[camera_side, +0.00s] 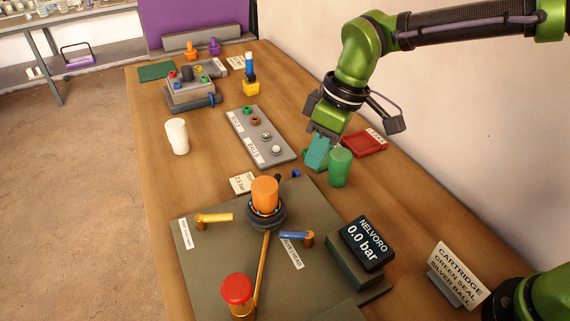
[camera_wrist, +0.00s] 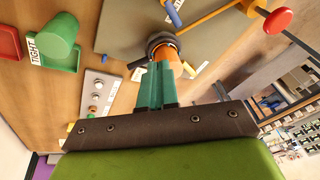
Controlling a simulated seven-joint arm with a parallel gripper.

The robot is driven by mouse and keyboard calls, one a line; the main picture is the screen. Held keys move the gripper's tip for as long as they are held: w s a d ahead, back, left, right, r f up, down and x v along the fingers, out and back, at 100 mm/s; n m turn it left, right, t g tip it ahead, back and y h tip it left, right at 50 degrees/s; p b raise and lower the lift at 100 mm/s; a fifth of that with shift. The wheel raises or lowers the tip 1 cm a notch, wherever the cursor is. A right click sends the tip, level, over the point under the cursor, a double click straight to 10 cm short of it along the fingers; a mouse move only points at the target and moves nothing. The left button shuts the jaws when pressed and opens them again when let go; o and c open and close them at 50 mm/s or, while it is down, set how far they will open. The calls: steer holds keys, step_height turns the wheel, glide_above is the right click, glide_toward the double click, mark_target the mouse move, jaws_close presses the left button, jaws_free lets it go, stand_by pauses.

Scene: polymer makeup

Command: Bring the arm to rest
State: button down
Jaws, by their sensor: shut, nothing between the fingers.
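My gripper (camera_side: 317,152) is on the green arm in the side view, above the wooden table just left of a green cylinder (camera_side: 340,167). Its teal fingers are together with nothing between them. In the wrist view, the fingers (camera_wrist: 159,66) point toward the orange cylinder (camera_wrist: 165,53), which lies beyond them. In the side view this orange cylinder (camera_side: 265,193) stands upright in a dark ring on a grey plate, apart from my gripper. The green cylinder (camera_wrist: 57,38) also shows at the upper left of the wrist view, on a green tray.
The grey plate (camera_side: 205,265) bears a red knob (camera_side: 237,288), yellow and blue handles, and a display (camera_side: 368,243) reading 0.0 bar. A grey rack (camera_side: 240,122) holds rings and balls. A white cup (camera_side: 177,136) stands left. A red tray (camera_side: 365,144) lies by the wall.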

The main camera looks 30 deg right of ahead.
steer(key=s+d+r+m+t, duration=0.2)
steer(key=s+d+m, duration=0.4)
steer(key=d, duration=0.4)
steer(key=s+d+r+m+t+h, duration=0.1)
steer(key=s+d+r+m+t, duration=0.2)
steer(key=s+d, duration=0.5)
steer(key=shift+s+d+m+t, duration=0.3)
steer(key=shift+d+m+t, duration=0.2)
steer(key=shift+d+m, duration=1)
